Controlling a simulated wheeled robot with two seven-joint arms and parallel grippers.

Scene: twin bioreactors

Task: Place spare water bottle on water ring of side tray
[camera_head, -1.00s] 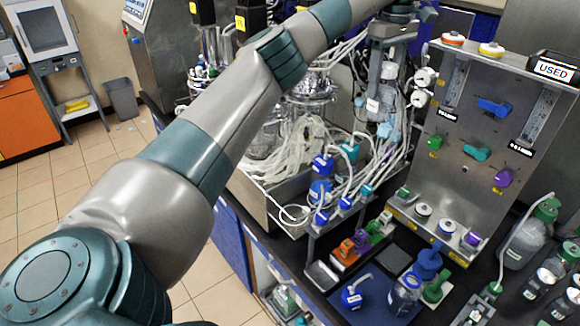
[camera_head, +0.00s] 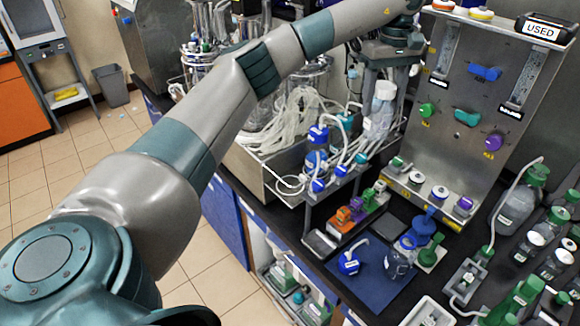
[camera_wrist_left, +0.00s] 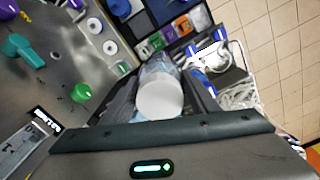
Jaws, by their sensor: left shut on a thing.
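My left gripper (camera_head: 378,104) comes in from above and is shut on a clear bottle with a white cap (camera_head: 384,90). The bottle is slightly tilted and hangs close above the right end of the side tray (camera_head: 342,186). In the left wrist view the white cap (camera_wrist_left: 160,97) faces the camera, between the fingers. I cannot make out the water ring; the bottle and tubes cover that part. Whether the bottle touches the tray cannot be told. My right gripper is not in view.
White tubes (camera_head: 300,118) bunch left of the gripper, and thin tubes run to the tray bottles. A metal panel with coloured knobs (camera_head: 467,117) stands close on the right. A coloured block rack (camera_head: 350,214) and a blue mat (camera_head: 372,274) lie in front.

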